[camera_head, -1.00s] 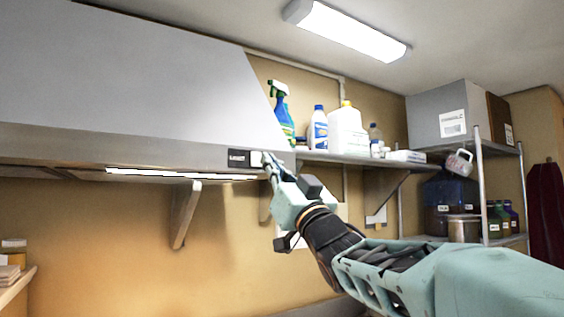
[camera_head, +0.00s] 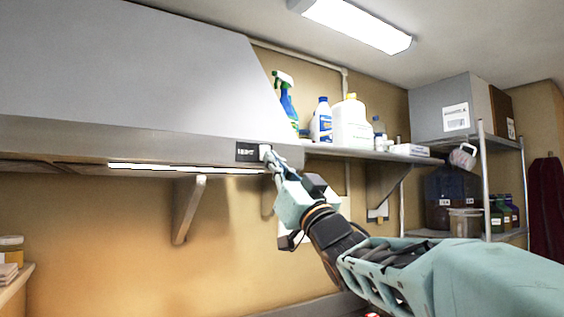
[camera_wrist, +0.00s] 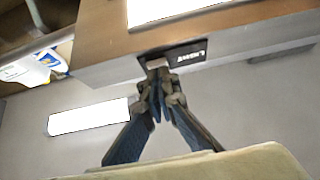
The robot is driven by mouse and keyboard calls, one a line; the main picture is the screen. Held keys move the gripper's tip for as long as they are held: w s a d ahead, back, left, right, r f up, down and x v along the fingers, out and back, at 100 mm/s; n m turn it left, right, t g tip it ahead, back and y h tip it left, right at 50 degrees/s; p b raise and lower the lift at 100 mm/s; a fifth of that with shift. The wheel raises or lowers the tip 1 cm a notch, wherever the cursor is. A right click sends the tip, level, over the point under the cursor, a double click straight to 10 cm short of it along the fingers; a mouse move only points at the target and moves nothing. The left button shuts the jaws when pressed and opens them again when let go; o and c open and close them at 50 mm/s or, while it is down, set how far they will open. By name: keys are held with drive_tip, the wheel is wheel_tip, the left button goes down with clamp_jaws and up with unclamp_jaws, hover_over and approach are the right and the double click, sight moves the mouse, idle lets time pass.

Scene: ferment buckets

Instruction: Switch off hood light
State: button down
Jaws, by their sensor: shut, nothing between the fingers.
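The grey range hood (camera_head: 130,75) fills the upper left of the head view. Its light strip (camera_head: 185,170) glows white along the underside; it also shows in the wrist view (camera_wrist: 175,8). A black labelled switch plate (camera_head: 247,152) sits on the hood's front lip near its right end, and in the wrist view it is just beyond the fingertips (camera_wrist: 187,52). A pale switch piece (camera_wrist: 156,63) is at the plate's end, right at the fingertips. My gripper (camera_head: 271,160) is shut and empty, its tips at the switch; whether they touch cannot be told.
A shelf (camera_head: 350,152) right of the hood holds a spray bottle (camera_head: 287,100), a white jug (camera_head: 351,124) and other bottles. A wall bracket (camera_head: 187,210) stands below the hood. A ceiling lamp (camera_head: 355,27) is lit.

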drive_tip(key=shift+f, duration=0.1)
drive_tip(key=b, duration=0.2)
drive_tip(key=shift+w+a+t+y+b, duration=0.25)
drive_tip(key=shift+w+t+y+b, duration=0.05)
drive_tip(key=shift+t+b, duration=0.1)
